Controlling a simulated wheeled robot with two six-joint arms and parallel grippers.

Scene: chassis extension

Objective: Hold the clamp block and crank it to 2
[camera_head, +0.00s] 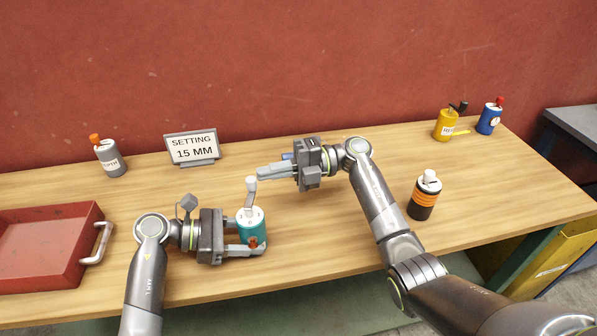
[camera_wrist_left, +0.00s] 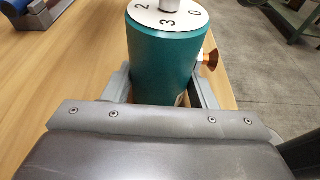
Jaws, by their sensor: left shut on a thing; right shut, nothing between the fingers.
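The clamp block is a teal cylinder (camera_head: 252,228) standing upright on the table. Its white top dial (camera_wrist_left: 166,14) shows the figures 2, 3 and 0 in the left wrist view. A grey-white crank (camera_head: 250,193) rises from the dial's middle. An orange-brown knob (camera_wrist_left: 210,59) sticks out of its side. My left gripper (camera_head: 243,243) is shut on the block, one finger on each side. My right gripper (camera_head: 260,173) is shut and empty, just above and right of the crank top; whether it touches the crank I cannot tell.
A sign (camera_head: 192,148) reads "SETTING 15 MM". A red tray (camera_head: 50,262) stands at left. A grey canister (camera_head: 111,160) is behind it. A black-orange canister (camera_head: 424,197), a yellow one (camera_head: 445,125) and a blue one (camera_head: 488,120) stand at right.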

